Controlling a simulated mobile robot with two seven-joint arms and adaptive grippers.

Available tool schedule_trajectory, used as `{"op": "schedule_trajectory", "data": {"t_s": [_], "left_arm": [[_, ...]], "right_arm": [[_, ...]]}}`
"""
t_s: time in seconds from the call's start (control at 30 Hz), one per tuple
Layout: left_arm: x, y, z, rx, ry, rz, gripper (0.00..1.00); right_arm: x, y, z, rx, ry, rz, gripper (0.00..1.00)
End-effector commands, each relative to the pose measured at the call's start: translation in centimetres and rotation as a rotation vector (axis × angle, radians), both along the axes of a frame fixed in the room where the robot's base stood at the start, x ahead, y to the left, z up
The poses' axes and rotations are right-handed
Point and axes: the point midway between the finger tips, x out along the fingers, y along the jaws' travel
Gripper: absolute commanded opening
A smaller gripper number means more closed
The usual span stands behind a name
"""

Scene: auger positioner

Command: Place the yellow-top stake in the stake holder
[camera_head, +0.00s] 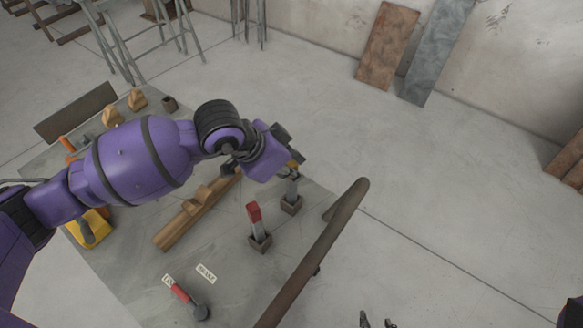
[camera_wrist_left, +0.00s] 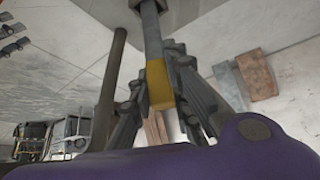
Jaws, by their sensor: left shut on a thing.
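The yellow-top stake (camera_head: 292,188) stands near upright, its grey shaft reaching down into the far square stake holder (camera_head: 291,206). How deep it sits is hard to tell. My left gripper (camera_head: 291,160) is shut on the yellow top, which shows between its fingers in the left wrist view (camera_wrist_left: 158,86). There the grey shaft runs to the holder (camera_wrist_left: 148,5) at the top edge. In the head view the gripper hides part of the yellow top. My right gripper (camera_head: 377,321) shows only as two parted fingertips at the bottom edge, with nothing seen between them.
A brown rail (camera_head: 318,245) runs close by on the right. A wooden block (camera_head: 180,224) and a red-handled lever (camera_head: 184,296) are on the table (camera_head: 135,278). A yellow object (camera_head: 91,229) lies at left.

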Motion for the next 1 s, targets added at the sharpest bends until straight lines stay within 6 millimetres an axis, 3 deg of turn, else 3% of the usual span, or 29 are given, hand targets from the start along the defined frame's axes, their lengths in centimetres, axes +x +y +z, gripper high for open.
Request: {"op": "schedule_trajectory", "data": {"t_s": [0.03,0.07,0.2,0.5,0.67,1.0], "left_arm": [[0.0,0.0,-0.4,0.0,0.002,0.0,0.0],[-0.1,0.0,-0.5,0.001,0.003,0.0,0.17],[0.0,0.0,-0.3,0.0,0.002,0.0,0.35],[0.0,0.0,-0.2,0.0,0.002,0.0,0.35],[-0.2,0.5,1.0,0.001,-0.002,0.0,0.35],[-2.2,3.9,6.8,0.003,0.0,0.001,0.35]], "right_arm": [[-0.3,0.0,-0.4,-0.001,0.007,0.001,0.4],[-0.3,0.0,-0.4,-0.001,0.007,0.001,0.4],[-0.4,0.0,-0.4,-0.001,0.01,0.001,0.4],[-1.0,-0.2,-0.5,-0.002,0.019,-0.003,0.4],[-1.2,-0.2,-0.4,-0.002,0.021,-0.005,0.4],[-1.4,-0.1,-1.1,-0.002,0.028,-0.002,0.4]]}}
